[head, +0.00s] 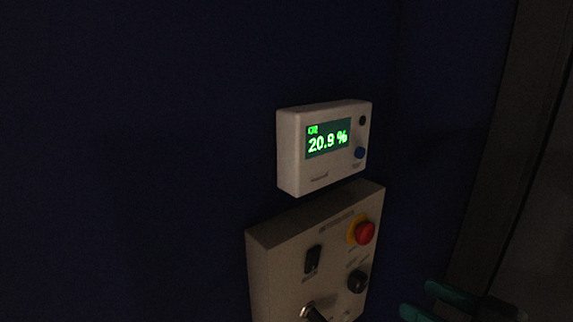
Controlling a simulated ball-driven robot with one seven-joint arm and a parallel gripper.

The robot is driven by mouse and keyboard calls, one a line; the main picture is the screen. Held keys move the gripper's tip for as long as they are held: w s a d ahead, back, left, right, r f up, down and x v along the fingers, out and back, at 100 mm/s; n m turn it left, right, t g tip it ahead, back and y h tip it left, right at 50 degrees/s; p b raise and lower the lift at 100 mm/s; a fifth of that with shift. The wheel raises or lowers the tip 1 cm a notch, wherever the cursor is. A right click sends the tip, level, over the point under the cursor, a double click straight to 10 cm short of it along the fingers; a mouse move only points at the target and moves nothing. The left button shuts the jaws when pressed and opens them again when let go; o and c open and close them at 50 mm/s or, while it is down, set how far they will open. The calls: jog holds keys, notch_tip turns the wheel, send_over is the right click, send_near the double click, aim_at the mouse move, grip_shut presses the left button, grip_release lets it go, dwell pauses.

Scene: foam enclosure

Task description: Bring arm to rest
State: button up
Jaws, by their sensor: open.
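Part of my gripper (428,299) shows at the bottom right of the head view. Its two teal fingertips point left and stand apart, with nothing seen between them. It is to the right of the control box (281,255) on the dark blue wall, with a gap between them in the picture. The rest of my arm is mostly out of the frame.
A white meter (288,150) reading 20.9 % in green hangs above the control box. The box carries a red button (365,233) on yellow, a black switch (313,259), and knobs. A dark upright frame (500,150) stands at right.

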jog(key=s+f+m+g+h, duration=0.25)
jog(key=s+f, duration=0.25)
jog(key=f, duration=0.6)
jog(key=s+f+m+g+h, duration=0.2)
jog(key=s+f+g+h, duration=0.15)
jog(key=f, duration=0.75)
jog(key=s+d+f+m+g+h, duration=0.1)
jog(key=s+d+f+g, duration=0.1)
jog(key=s+f, duration=0.3)
jog(key=s+d+f+g+h, duration=0.2)
jog(key=s+f+g, duration=0.2)
jog(key=s, duration=0.7)
jog(key=shift+f+m, duration=0.35)
jog(key=shift+f, duration=0.3)
